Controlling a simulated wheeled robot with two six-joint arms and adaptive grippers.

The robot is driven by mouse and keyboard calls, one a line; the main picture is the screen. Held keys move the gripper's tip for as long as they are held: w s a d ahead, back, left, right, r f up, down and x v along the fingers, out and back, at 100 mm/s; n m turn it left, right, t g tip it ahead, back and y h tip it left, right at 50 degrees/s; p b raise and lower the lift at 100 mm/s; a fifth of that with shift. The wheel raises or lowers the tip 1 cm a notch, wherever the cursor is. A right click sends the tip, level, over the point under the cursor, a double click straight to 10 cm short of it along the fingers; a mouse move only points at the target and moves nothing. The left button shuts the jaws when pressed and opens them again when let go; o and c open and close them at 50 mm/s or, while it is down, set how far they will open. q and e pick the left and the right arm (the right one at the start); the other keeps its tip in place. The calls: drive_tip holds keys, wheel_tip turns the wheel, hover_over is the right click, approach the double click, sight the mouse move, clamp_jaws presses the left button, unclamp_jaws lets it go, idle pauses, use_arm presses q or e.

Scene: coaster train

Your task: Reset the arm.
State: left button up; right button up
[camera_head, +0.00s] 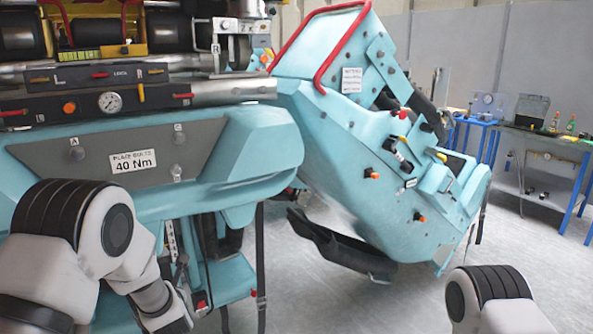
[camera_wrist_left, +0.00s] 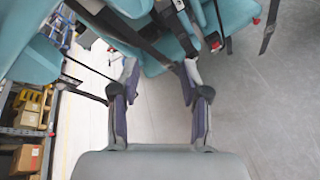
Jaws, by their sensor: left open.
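My left gripper (camera_wrist_left: 160,80) is open and empty in the left wrist view. Its two fingers stand apart with pale floor between them, and straps and teal parts of the train lie beyond the tips. In the head view my left arm (camera_head: 80,230) hangs bent at the lower left, in front of the teal train car (camera_head: 240,170); its fingers do not show there. My right arm (camera_head: 490,295) shows only as a joint at the lower right edge, and its gripper is out of frame.
A tilted teal train section with a red rail (camera_head: 330,45) stands at the centre right. A plate label (camera_head: 133,161) and a gauge (camera_head: 110,102) are on the near car. A workbench (camera_head: 545,140) is at the far right. Grey floor (camera_head: 380,305) is clear between the arms.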

use_arm(q)
drive_tip(key=s+d+f+m+g+h, duration=0.25)
drive_tip(key=s+f+m+g, duration=0.65)
drive_tip(key=s+f, duration=1.35)
drive_tip(key=s+d+f+m+g+h, duration=0.1)
drive_tip(key=s+d+m+h, duration=0.1)
drive_tip(key=s+m, duration=0.8)
drive_tip(key=s+d+f+m+g+h, duration=0.2)
drive_tip(key=s+m, duration=0.9)
drive_tip(key=m, duration=0.4)
drive_tip(key=shift+s+d+f, duration=0.15)
drive_tip(key=shift+s+d, duration=0.05)
drive_tip(key=shift+s, duration=0.05)
